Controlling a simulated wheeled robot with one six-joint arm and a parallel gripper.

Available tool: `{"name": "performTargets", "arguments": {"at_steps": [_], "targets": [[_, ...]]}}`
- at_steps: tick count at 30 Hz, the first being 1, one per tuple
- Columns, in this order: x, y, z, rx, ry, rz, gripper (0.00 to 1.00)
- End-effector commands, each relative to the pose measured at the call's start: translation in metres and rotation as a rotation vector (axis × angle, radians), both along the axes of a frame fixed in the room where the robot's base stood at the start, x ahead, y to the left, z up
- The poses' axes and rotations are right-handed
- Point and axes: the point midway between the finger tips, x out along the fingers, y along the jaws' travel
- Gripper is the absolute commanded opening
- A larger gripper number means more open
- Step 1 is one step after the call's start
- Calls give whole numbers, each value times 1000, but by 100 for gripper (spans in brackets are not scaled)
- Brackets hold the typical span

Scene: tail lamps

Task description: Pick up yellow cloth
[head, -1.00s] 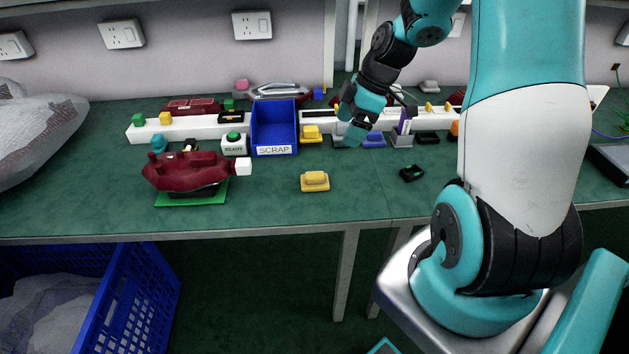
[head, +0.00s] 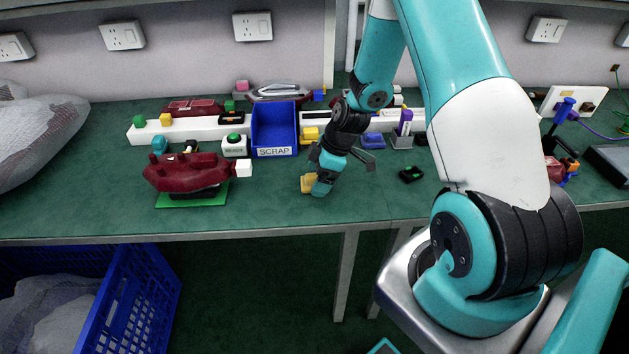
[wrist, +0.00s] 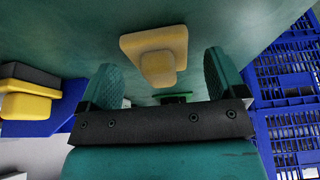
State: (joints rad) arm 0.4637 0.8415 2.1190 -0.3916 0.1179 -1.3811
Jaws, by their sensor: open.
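The yellow cloth (head: 307,184), a folded pad with a raised middle, lies on the green bench top near its front edge. My gripper (head: 322,186) is beside and over it in the head view and hides its right part. In the wrist view the cloth (wrist: 157,55) shows between and beyond the two open teal fingers of my gripper (wrist: 162,82). Nothing is held. I cannot tell how high the fingertips are above the bench.
A blue SCRAP bin (head: 274,137) and another yellow piece (head: 310,134) stand behind the cloth. A dark red lamp (head: 188,172) sits on a green pad at the left. A small dark item (head: 411,174) lies at the right. A blue crate (head: 135,300) is below the bench.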

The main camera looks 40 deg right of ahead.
Motion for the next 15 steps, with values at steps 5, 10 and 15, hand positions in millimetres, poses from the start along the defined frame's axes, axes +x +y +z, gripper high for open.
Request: {"name": "performTargets", "arguments": {"at_steps": [5,10,15], "targets": [[1,1,-4,-1,-1,0,89],[1,1,-4,0,0,0,73],[1,1,-4,0,0,0,36]]}}
